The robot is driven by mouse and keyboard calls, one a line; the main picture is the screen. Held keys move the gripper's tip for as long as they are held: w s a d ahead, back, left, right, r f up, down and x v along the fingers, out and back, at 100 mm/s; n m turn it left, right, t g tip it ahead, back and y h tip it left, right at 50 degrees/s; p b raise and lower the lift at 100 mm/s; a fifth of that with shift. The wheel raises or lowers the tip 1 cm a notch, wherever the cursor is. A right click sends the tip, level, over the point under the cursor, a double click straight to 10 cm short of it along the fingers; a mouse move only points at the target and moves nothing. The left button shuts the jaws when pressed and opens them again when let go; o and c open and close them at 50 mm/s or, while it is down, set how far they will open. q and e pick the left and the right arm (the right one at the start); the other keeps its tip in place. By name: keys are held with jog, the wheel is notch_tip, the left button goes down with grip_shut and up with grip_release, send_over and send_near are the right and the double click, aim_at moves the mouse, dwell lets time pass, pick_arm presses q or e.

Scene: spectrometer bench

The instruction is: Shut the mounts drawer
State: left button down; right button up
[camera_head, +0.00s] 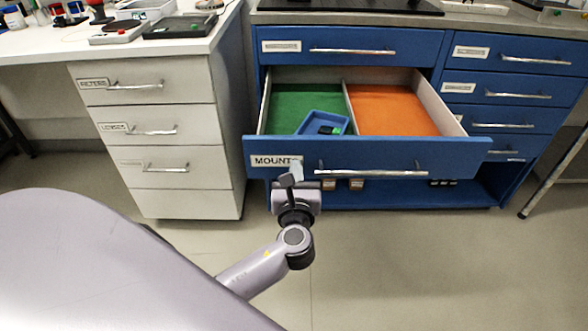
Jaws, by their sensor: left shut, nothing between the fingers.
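The blue mounts drawer (450,150) is pulled open from the blue cabinet, with a label reading "MOUNT" at the left of its front. Its inside is split into a green-lined left part (285,100) and an orange-lined right part (390,108). A small blue tray (312,121) with a dark and green item lies in the green part. My left gripper (294,172) is shut and empty, at the drawer front between the label and the silver handle (380,172). Whether it touches the front I cannot tell. My right gripper is not in view.
A white cabinet (190,205) with several shut drawers stands at the left. The blue cabinet's other drawers (500,88) are shut. Small items (357,184) sit on the open shelf below. The floor in front (430,260) is clear.

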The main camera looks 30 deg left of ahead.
pick_arm(q)
jog(key=shift+w, duration=0.15)
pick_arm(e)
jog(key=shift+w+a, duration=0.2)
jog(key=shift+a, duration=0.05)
pick_arm(q)
jog(key=shift+a, duration=0.1)
